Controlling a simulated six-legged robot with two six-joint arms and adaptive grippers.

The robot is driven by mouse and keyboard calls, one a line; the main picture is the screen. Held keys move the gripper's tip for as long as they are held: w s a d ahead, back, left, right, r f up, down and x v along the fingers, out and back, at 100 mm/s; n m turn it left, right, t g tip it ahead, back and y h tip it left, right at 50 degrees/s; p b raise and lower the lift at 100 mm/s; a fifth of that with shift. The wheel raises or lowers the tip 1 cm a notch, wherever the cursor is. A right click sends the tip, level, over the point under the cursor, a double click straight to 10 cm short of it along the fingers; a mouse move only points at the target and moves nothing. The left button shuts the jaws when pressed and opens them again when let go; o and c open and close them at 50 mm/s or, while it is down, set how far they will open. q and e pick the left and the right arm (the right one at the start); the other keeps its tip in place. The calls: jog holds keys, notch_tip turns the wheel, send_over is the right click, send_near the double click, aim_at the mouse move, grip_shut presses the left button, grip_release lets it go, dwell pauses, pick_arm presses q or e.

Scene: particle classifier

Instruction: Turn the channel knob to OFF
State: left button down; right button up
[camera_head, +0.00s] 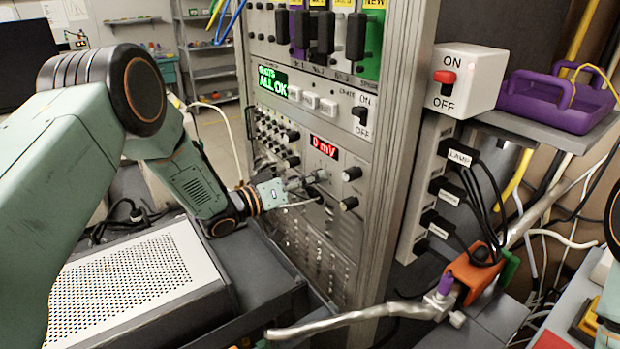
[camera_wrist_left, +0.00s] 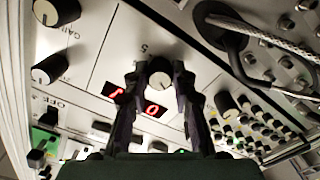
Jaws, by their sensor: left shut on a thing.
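A small round knob (camera_wrist_left: 160,72) with a pale face and a dark side stands on the instrument panel in the left wrist view, between the fingers of my left gripper (camera_wrist_left: 158,82). The fingers are shut on it from both sides. In the head view my left gripper (camera_head: 310,183) reaches the panel from the left, just below the red display (camera_head: 324,147) that reads 0 mV. There the gripper hides the knob. I cannot read the marks around the knob, so its setting is unclear. My right gripper is not in view.
Other black knobs (camera_head: 350,174) stand close by on the panel, with rows of connectors (camera_head: 272,131) to the left. A cable (camera_wrist_left: 250,30) plugs in near the fingers. A perforated box (camera_head: 130,275) lies below my left arm. A metal valve lever (camera_head: 345,318) juts out in front.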

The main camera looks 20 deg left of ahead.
pick_arm(q)
jog(key=shift+w+r+n+p, duration=0.1)
jog(key=shift+r+n+p, duration=0.1)
jog(key=shift+n, duration=2.35)
jog(key=shift+r+n+p, duration=0.1)
jog(key=shift+n+p, duration=0.1)
jog(key=shift+n, duration=2.35)
jog(key=c, duration=1.4)
grip_release()
jog(key=shift+c, duration=0.2)
jog(key=o, duration=0.4)
jog(key=shift+d+f, duration=0.1)
jog(key=shift+f, duration=0.1)
jog(key=shift+c, duration=0.2)
jog(key=v, duration=1.2)
